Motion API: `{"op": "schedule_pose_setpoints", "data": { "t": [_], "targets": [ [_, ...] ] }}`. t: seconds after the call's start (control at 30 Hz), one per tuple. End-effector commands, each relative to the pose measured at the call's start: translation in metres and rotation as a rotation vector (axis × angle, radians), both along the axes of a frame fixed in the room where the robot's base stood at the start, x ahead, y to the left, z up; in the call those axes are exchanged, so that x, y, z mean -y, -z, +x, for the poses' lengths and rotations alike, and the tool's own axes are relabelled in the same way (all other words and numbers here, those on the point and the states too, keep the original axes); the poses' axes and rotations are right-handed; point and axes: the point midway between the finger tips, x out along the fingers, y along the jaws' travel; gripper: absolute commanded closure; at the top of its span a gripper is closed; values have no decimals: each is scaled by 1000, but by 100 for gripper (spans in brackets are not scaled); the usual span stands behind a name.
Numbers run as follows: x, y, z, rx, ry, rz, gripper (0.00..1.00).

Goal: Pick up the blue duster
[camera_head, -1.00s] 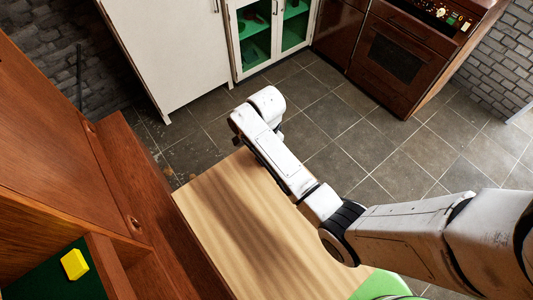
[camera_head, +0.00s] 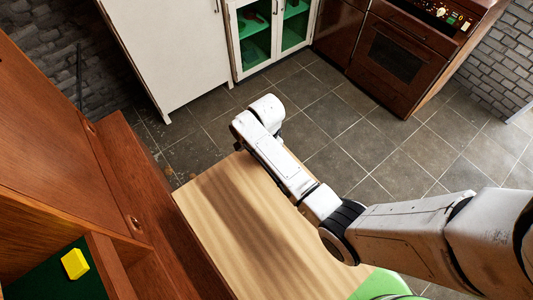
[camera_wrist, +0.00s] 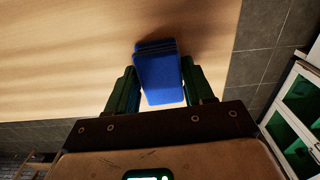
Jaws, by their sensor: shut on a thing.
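The blue duster (camera_wrist: 160,78) shows in the wrist view, between the two dark green fingers of my gripper (camera_wrist: 161,88). My gripper is shut on it, with a finger against each side. The pale wooden table top lies behind the duster in that view. Whether the duster touches the table or hangs above it, I cannot tell. In the head view my white arm reaches over the table (camera_head: 235,225), and the gripper and duster are hidden behind the arm.
A brown wooden wall unit (camera_head: 60,140) stands along the left, with a yellow block (camera_head: 75,264) in a green-lined compartment. A white cabinet (camera_head: 165,45), a glass-door cabinet (camera_head: 260,35) and a brown oven (camera_head: 395,55) stand at the back. Grey tiled floor (camera_head: 330,115) is free between.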

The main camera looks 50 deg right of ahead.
Motion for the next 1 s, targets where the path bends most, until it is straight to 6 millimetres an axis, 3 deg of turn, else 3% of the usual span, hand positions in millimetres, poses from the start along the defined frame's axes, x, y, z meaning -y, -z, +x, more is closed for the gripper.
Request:
{"op": "schedule_pose_setpoints", "data": {
  "t": [0.37, 0.63, 1.0],
  "targets": [
    [0, -2, 0, 1, 0, 0, 78],
    [0, -31, 1, 4, -1, -1, 78],
    [2, -95, -64, 0, 2, 0, 78]
  ]
}}
